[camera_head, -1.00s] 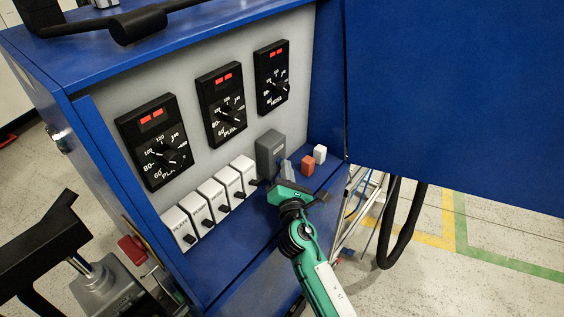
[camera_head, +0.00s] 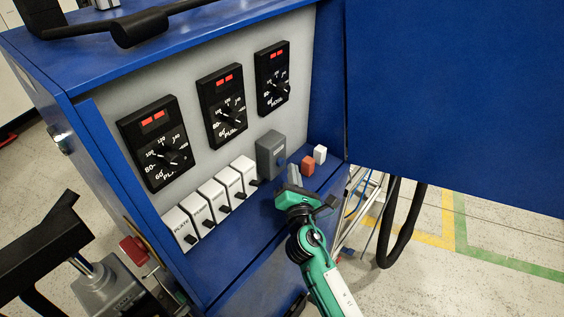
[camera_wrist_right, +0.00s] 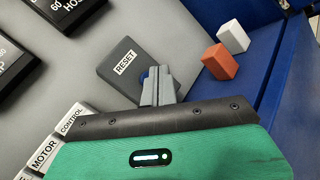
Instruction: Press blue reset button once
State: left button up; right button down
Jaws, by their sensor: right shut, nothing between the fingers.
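The grey reset box (camera_head: 267,152) is mounted low on the panel, at its right end. In the right wrist view the box (camera_wrist_right: 122,76) carries a white RESET label. The blue reset button (camera_head: 281,158) shows as a small blue spot on the box. In the right wrist view, the button (camera_wrist_right: 152,74) is mostly hidden behind my fingertips. My right gripper (camera_head: 294,172) is shut and empty, just in front and to the right of the box. Whether its fingertips (camera_wrist_right: 157,74) touch the button cannot be told. My left gripper is not in view.
An orange block (camera_head: 307,166) and a white block (camera_head: 320,154) sit right of the box. Several white switches with black levers (camera_head: 228,183) line up to its left. Black dials (camera_head: 221,105) are above. A large blue panel (camera_head: 450,100) stands at right.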

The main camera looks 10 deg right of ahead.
jog(key=s+d, duration=0.3)
jog(key=shift+s+d+p, duration=0.1)
jog(key=shift+s+p, duration=0.05)
jog(key=shift+p, duration=0.15)
dwell(0.7)
